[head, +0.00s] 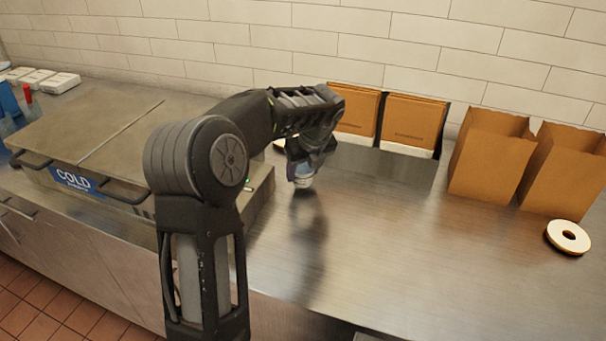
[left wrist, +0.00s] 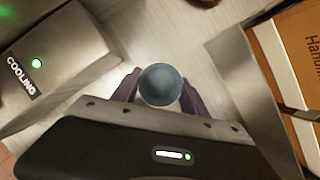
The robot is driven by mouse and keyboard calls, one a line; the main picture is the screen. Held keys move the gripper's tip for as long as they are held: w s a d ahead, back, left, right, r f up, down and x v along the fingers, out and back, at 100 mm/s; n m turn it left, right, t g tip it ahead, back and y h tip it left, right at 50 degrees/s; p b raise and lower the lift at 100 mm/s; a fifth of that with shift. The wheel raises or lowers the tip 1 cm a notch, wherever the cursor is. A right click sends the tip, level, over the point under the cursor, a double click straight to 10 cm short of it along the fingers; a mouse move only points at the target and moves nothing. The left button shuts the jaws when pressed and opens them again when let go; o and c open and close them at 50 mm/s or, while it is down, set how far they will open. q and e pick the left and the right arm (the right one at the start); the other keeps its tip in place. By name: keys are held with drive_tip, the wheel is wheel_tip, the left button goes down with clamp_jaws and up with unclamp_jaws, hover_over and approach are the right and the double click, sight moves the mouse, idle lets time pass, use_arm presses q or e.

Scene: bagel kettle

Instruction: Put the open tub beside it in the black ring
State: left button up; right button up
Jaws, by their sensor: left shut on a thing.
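My left gripper (head: 302,168) is shut on a small round tub (head: 303,182), pale with a blue-grey upper part, and holds it above the steel counter. In the left wrist view the tub's round blue-grey top (left wrist: 160,85) sits between the two fingers of the left gripper (left wrist: 160,90). I cannot tell from this whether that top is open or lidded. I cannot make out the black ring in either view; my left arm covers part of the counter. My right gripper is not in view.
A steel cold unit (head: 125,125) stands left, beside the gripper. Brown boxes (head: 413,120) stand at the back wall on the right. The counter's middle right (head: 400,240) is clear.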

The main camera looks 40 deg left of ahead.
use_arm(q)
drive_tip(key=shift+f, duration=0.75)
drive_tip(key=shift+f, duration=0.2)
drive_tip(key=o, duration=1.3)
drive_tip(key=shift+r, duration=0.15)
drive_tip(key=v, duration=1.2)
drive_tip(key=shift+o, duration=0.5)
drive_tip(key=shift+r, duration=0.1)
